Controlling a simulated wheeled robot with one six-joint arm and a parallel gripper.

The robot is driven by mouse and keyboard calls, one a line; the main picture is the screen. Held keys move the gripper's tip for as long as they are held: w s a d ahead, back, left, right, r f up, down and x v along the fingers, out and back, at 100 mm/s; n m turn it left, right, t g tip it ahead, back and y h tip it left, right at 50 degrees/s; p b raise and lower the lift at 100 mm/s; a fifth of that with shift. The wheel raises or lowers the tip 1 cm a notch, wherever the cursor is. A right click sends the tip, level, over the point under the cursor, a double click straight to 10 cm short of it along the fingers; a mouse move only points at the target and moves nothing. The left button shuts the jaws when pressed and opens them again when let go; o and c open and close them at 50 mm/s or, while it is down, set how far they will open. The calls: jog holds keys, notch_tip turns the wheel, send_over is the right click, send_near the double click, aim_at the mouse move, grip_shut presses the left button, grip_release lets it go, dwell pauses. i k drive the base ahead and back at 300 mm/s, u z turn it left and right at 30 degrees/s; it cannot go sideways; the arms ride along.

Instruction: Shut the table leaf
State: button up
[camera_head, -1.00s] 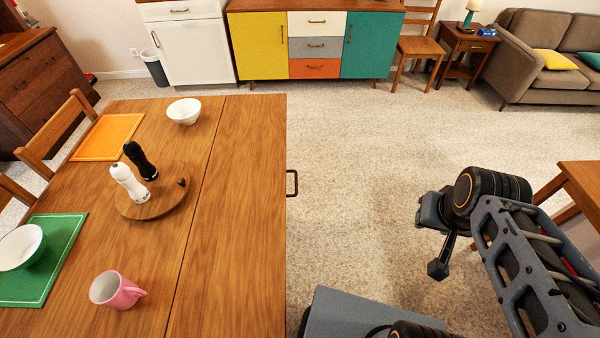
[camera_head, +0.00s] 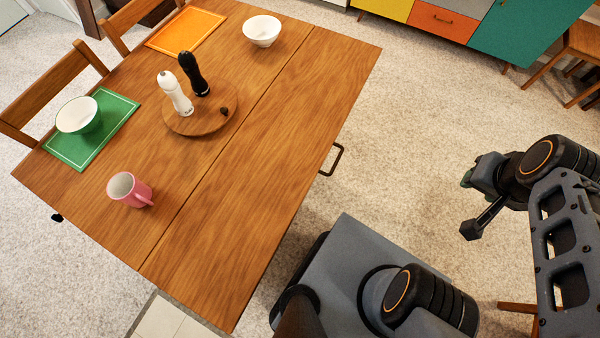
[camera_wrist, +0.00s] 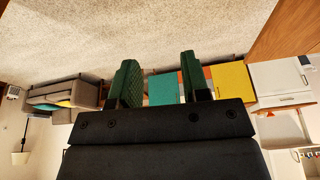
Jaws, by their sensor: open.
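The wooden table (camera_head: 134,238) stands at the left in the head view. Its leaf (camera_head: 255,170) is the plank strip along the right side, level with the top, with a thin seam between them. A dark loop handle (camera_head: 333,160) sticks out from the leaf's outer edge. My gripper (camera_wrist: 158,82) is open and empty in the wrist view, its green-padded fingers apart. In the head view my arm's end is right of the handle, well apart from it over the floor; the fingers are hard to make out there. A brown wooden surface shows at the wrist view's top right corner.
On the table are a pink mug (camera_head: 130,190), two white bowls (camera_head: 262,31), a round wooden board (camera_head: 203,124) with white and black mills, and green and orange mats. Chairs (camera_head: 50,85) stand at the left. Carpet (camera_head: 400,110) is clear right of the leaf. Coloured cabinets (camera_head: 440,20) stand behind.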

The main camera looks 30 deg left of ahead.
aim_at(212, 258)
jog(key=u, duration=1.8)
jog(key=k, duration=0.4)
jog(key=z, duration=0.55)
jog(key=i, duration=0.45)
jog(key=u, duration=1.05)
